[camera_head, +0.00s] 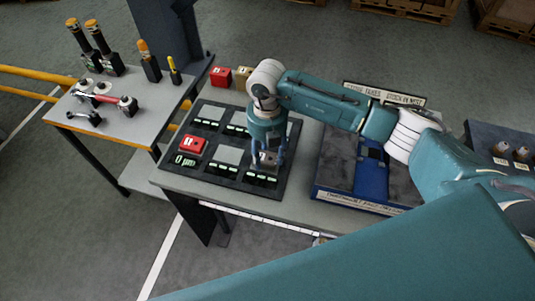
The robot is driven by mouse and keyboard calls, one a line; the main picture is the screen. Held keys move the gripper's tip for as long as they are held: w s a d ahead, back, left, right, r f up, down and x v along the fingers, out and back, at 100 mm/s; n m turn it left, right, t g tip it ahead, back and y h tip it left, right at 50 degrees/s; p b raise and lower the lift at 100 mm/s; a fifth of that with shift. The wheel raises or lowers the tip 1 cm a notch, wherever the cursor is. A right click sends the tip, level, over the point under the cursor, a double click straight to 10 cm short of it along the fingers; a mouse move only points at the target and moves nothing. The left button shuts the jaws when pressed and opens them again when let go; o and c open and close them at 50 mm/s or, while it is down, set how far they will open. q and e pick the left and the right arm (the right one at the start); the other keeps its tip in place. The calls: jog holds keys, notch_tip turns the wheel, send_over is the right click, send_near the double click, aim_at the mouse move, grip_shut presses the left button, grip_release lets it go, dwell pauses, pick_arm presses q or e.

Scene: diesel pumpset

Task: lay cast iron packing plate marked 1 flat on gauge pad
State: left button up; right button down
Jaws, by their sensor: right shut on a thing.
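My right gripper (268,153) points down over the front right part of the black gauge board (233,179). It is shut on a small greyish-brown packing plate (268,159), mostly hidden between the fingers. I cannot read a mark on it, or tell whether it touches the pad below. The board carries several square grey gauge pads, such as a bare one (228,155) left of the gripper, with green displays. A red block (193,145) sits on the front left pad, beside a display showing 0 µm. My left gripper is not in view.
Another red block (220,77) and an ochre block (242,77) stand behind the board. A blue-edged tray (338,172) lies to the right, partly under my arm. A side table (125,140) at left holds several tools. The bench's front edge is close to the board.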

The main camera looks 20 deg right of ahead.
jog(key=shift+f, duration=0.25)
jog(key=shift+f+b, duration=0.35)
jog(key=shift+b, duration=0.2)
jog(key=shift+f, duration=0.15)
jog(key=c, duration=1)
grip_release()
jog(key=shift+o, duration=0.9)
notch_tip(320, 180, up, 12)
jog(key=shift+w, duration=0.15)
